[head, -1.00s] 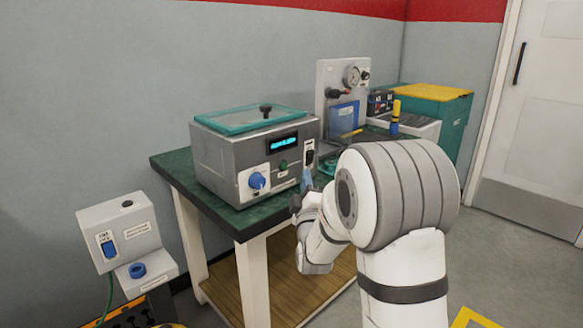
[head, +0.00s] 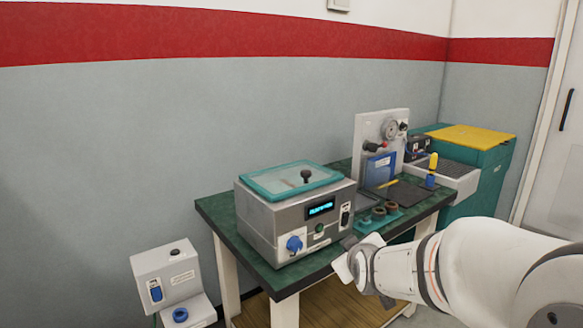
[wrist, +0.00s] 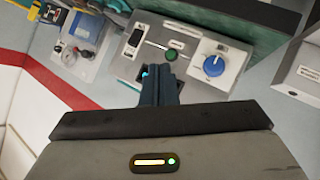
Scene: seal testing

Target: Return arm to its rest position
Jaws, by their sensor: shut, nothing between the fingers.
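My arm reaches in from the lower right in the head view. My gripper (head: 350,243) is in front of the right front corner of the grey test machine (head: 270,228). In the wrist view, the dark fingers of my gripper (wrist: 160,80) are together with nothing between them. They point at the machine's front panel, near the switch (wrist: 133,43), green button (wrist: 171,54) and blue knob (wrist: 213,65). I cannot tell how far the fingertips are from the panel. The machine's teal lid (head: 270,182) is down and its display (head: 319,208) is lit.
The green-topped table (head: 220,218) carries the machine, a gauge panel (head: 372,135) and a teal holder with dark rings (head: 378,217). A white box (head: 165,274) stands at lower left. A teal cabinet with a yellow top (head: 475,137) is at back right.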

